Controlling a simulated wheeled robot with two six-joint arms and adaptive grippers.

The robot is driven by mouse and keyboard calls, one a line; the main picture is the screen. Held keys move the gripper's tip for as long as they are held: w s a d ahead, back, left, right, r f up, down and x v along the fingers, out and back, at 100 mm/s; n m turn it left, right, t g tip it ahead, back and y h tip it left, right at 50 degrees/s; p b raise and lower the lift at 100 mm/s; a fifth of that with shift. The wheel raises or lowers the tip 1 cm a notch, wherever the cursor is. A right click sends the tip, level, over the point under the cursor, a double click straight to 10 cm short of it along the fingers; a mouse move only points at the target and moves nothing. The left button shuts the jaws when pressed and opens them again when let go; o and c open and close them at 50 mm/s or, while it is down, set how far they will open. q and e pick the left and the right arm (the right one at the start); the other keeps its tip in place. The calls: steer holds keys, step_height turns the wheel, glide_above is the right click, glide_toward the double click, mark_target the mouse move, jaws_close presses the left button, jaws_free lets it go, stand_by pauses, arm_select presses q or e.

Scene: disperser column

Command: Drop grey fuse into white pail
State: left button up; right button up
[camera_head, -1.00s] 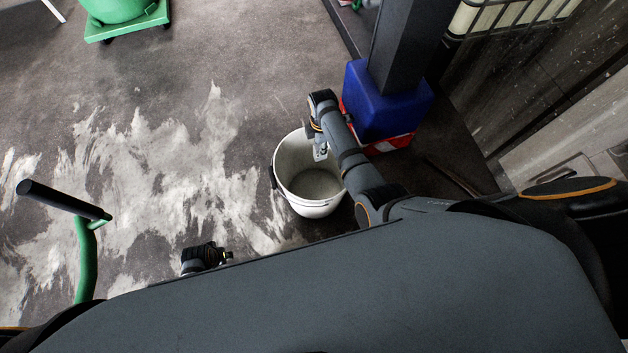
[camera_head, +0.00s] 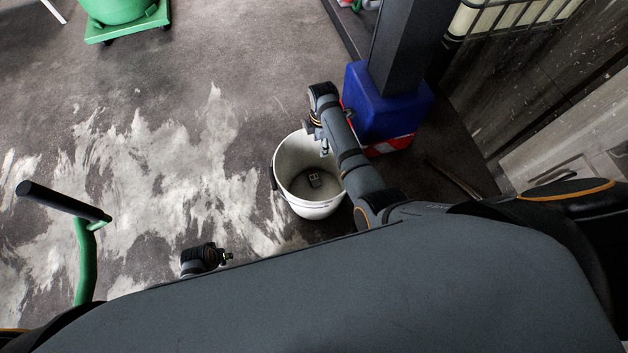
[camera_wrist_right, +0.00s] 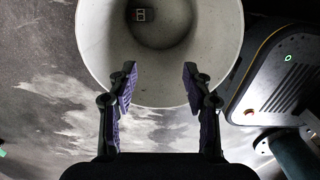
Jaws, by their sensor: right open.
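The white pail (camera_head: 296,200) stands on the floor in front of me, and in the right wrist view (camera_wrist_right: 92,45) its rim lies just beyond the fingertips. The small grey fuse (camera_head: 314,180) lies inside on the pail's bottom; it also shows in the right wrist view (camera_wrist_right: 141,15). My right gripper (camera_head: 323,146) is above the pail's right side. In the right wrist view its two fingers are spread and empty (camera_wrist_right: 158,76). Part of my left gripper (camera_head: 226,257) shows left of the pail, mostly hidden by my body; its jaws cannot be made out.
A blue block (camera_head: 385,108) around a dark post (camera_head: 405,45), with a red and white base, stands right of the pail. A green handle with a black grip (camera_head: 65,199) rises at the left. A green container on a trolley (camera_head: 125,25) stands far back. The stained floor between is clear.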

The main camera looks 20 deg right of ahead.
step_height(320, 180, up, 4)
steer(key=shift+r, duration=0.25)
steer(key=shift+s, duration=0.1)
stand_by(0.4)
